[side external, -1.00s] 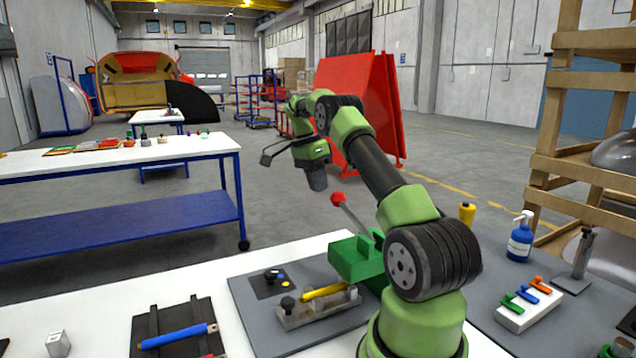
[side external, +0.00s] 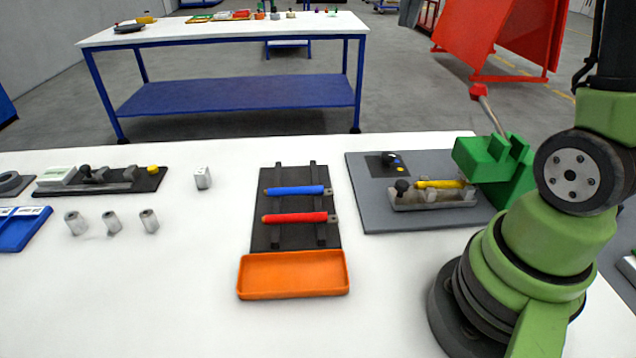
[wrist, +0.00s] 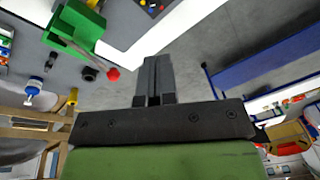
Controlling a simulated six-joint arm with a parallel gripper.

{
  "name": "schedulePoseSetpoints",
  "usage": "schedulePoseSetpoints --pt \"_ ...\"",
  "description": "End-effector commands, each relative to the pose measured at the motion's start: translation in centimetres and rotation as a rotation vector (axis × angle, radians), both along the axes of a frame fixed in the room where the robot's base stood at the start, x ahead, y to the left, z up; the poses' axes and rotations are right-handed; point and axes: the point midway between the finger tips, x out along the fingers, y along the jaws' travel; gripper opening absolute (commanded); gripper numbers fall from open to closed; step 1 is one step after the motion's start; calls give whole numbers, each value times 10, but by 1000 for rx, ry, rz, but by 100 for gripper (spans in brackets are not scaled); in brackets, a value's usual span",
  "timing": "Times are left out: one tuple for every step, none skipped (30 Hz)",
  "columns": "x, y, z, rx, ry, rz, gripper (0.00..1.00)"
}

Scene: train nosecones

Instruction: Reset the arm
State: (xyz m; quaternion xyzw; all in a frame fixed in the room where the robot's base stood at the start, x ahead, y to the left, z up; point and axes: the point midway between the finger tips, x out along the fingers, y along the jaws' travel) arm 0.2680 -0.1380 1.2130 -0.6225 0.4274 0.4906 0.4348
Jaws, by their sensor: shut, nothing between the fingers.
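My gripper (wrist: 158,65) shows in the wrist view with its two dark fingers together and nothing between them. It is up in the air, and the fingers point over bare grey floor. A green fixture with a red-knobbed lever (wrist: 78,30) shows at the upper left of that view, apart from the fingers. In the side external view my green arm rises at the right edge and its upper part is cut off, so my gripper is out of that picture.
The white table holds a black rack (side external: 258,238) with blue and red tools, an orange tray (side external: 293,275), several small grey cylinders, and a grey plate (side external: 375,218) beside the green fixture (side external: 508,172). A second white table (side external: 225,33) stands behind. Bare tabletop lies at front left.

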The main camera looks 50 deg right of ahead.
Motion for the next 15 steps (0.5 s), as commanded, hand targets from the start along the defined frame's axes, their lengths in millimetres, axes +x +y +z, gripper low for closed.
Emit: schedulePoseSetpoints --pt "-9 25 8 -9 -44 107 0" --pt "-14 38 11 -14 -70 169 0" --pt "-22 55 14 -21 -105 251 0" --pt "-29 67 15 -26 -132 312 0" --pt "-36 79 16 -32 -159 372 0" --pt "-46 93 15 -40 -195 450 0" --pt "-54 103 15 -47 -223 506 0" --pt "-62 113 13 -54 -251 561 0" --pt "-73 124 11 -63 -286 629 0" --pt "-80 131 8 -69 -311 675 0" --pt "-87 138 6 -76 -335 718 0" --pt "-96 145 2 -84 -365 770 0" --pt "-102 150 -1 -89 -384 805 0" --pt "-107 153 -4 -94 -402 834 0" --pt "-112 158 -7 -101 -424 868 0"
